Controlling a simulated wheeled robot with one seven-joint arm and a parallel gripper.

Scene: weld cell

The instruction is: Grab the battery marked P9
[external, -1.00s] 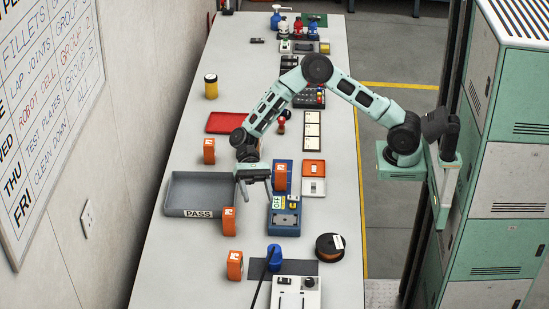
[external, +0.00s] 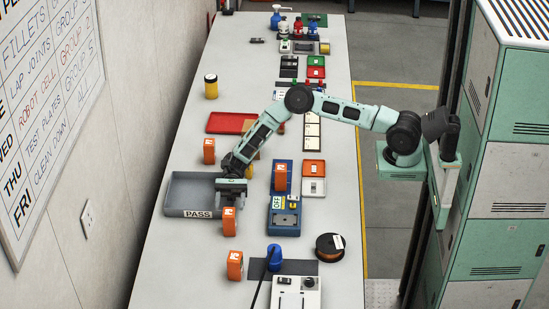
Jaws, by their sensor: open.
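Several orange batteries with white labels are in view; the marks are too small to read, so I cannot tell which is P9. One battery (external: 229,222) stands at the front right corner of the grey PASS tray (external: 180,212). Another battery (external: 235,266) stands nearer on the table, and one more battery (external: 209,151) stands behind the tray. A further battery (external: 280,178) sits in the blue charger (external: 284,222). My gripper (external: 231,201) is open and empty, pointing down at the tray's right end, just behind the battery at the tray's corner.
A red tray (external: 228,122) and a yellow-and-black canister (external: 211,87) stand farther back. A wire spool (external: 330,247) and a grey control box (external: 296,292) with a blue-handled tool (external: 274,258) are near the front. The table's left front is clear.

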